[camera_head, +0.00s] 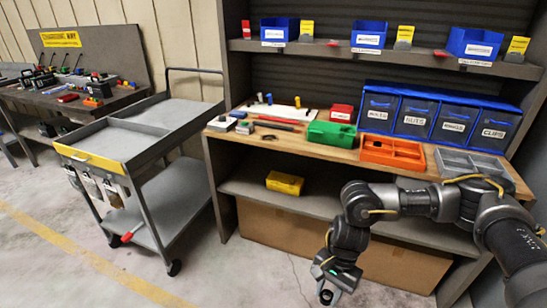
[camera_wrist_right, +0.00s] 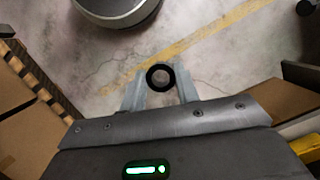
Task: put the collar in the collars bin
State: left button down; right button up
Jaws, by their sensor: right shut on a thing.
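The collar is a small black ring (camera_wrist_right: 160,77). My right gripper (camera_wrist_right: 160,90) is shut on it, with the ring between the two fingertips and its hole facing the wrist camera. In the head view my right gripper (camera_head: 331,288) hangs low in front of the bench, over the floor, with the dark collar (camera_head: 326,296) at its tips. Three open blue bins stand on the upper shelf: left (camera_head: 286,25), middle (camera_head: 373,28) and right (camera_head: 482,40). Their labels are too small to read, so I cannot tell which is for collars. My left gripper is not in view.
The wooden bench top (camera_head: 270,145) holds a green tray (camera_head: 331,134), an orange tray (camera_head: 392,153), a grey tray (camera_head: 470,164) and a blue drawer unit (camera_head: 437,116). A yellow bin (camera_head: 285,183) sits below. A grey cart (camera_head: 150,140) stands left, with clear floor in front.

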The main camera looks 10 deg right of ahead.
aim_at(278, 40)
jog(key=i, duration=1.4)
jog(key=u, duration=0.05)
